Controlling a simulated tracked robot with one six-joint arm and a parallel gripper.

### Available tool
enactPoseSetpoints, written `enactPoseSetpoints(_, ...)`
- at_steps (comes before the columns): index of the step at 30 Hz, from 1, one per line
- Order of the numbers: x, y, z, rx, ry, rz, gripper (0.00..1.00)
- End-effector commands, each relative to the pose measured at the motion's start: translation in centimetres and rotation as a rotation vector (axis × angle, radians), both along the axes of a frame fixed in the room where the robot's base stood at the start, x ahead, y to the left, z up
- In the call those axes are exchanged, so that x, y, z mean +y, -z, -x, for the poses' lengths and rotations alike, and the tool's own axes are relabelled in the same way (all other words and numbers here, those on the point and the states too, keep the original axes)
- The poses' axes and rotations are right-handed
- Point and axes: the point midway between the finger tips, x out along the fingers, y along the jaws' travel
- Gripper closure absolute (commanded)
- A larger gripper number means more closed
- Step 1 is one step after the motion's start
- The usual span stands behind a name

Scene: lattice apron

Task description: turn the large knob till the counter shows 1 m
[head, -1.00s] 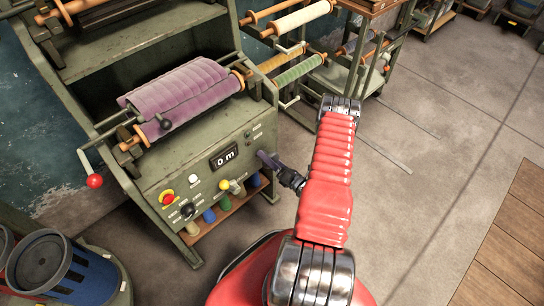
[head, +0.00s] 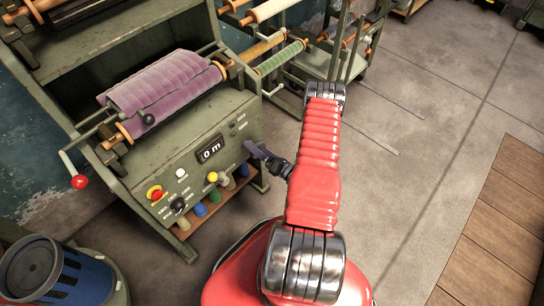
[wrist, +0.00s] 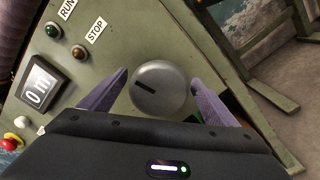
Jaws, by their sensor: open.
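In the wrist view the large grey knob (wrist: 159,89), round with a dark slot mark, sits on the green machine panel. My gripper (wrist: 158,88) is open, its two purple fingers on either side of the knob; whether they touch it I cannot tell. The counter (wrist: 38,88) left of the knob reads 0 m. In the head view the counter (head: 210,149) also reads 0 m, and my gripper (head: 254,150) is at the panel's right end, where it hides the knob.
RUN and STOP lamps, green (wrist: 53,30) and brown (wrist: 79,53), lie above the counter. The head view shows a purple fabric roll (head: 165,87), a crank with a red ball (head: 79,182), a red-and-yellow button (head: 155,193) and a blue bin (head: 60,270).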

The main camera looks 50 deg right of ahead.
Motion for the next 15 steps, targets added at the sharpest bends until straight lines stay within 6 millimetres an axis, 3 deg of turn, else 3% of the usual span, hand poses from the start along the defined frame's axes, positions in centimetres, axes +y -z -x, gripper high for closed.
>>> enactPoseSetpoints(15, -0.4, 0.1, 6.3, 0.000, 0.005, -0.001, 0.18)
